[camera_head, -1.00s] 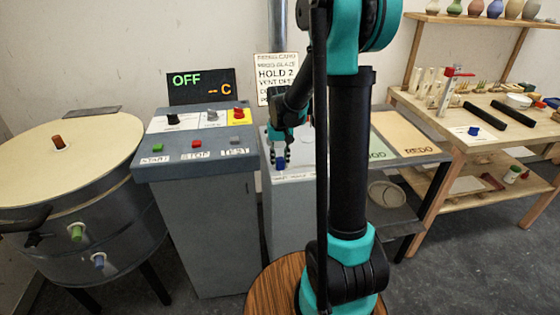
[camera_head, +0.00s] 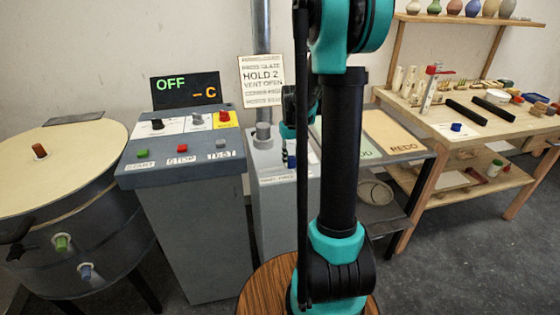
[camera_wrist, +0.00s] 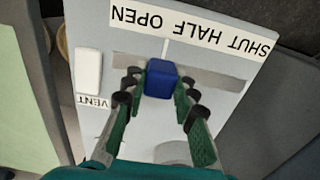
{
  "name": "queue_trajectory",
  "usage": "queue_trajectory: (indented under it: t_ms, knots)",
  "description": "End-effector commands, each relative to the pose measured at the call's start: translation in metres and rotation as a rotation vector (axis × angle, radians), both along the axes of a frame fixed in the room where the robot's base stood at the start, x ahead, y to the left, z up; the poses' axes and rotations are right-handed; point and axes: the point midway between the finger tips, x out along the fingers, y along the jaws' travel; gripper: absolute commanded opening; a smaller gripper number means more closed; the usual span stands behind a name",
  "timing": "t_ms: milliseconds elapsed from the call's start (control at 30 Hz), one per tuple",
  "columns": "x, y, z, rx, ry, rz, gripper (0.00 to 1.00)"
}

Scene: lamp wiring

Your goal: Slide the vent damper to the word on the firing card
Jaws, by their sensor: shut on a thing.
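The vent damper's blue knob (camera_wrist: 160,80) stands on a pale panel (camera_wrist: 215,95) in the wrist view. My gripper (camera_wrist: 161,77) is shut on the knob, one finger on each side. A white line runs from the knob toward the label strip (camera_wrist: 190,30), which reads upside down SHUT, HALF, OPEN from right to left. The line meets the strip near the right end of OPEN, toward HALF. In the head view the blue knob (camera_head: 291,161) shows below my gripper (camera_head: 286,150), partly behind my arm. The firing card (camera_head: 262,80) reads HOLD 2 and VENT OPEN.
A grey control box (camera_head: 185,165) with buttons and a display (camera_head: 186,90) showing OFF stands left of the vent panel. A round kiln (camera_head: 70,190) is farther left. A REDO tray (camera_head: 395,133) and a wooden workbench (camera_head: 470,115) are on the right.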

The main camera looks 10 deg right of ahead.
Motion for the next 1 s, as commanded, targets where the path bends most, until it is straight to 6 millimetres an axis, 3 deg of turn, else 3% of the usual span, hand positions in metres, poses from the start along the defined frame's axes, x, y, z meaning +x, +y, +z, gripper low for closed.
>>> queue_trajectory:
  t_ms: [333,367,533,833,1000]
  knots:
    - [0.000,-0.003,0.000,0.000,-0.002,0.001,0.00]
    - [0.001,-0.003,0.000,0.000,-0.002,0.001,0.29]
    - [0.000,-0.003,0.000,0.000,-0.001,0.001,0.48]
    - [0.000,-0.003,0.001,0.000,-0.001,0.001,0.48]
    - [0.000,-0.003,0.015,0.000,-0.001,0.001,0.48]
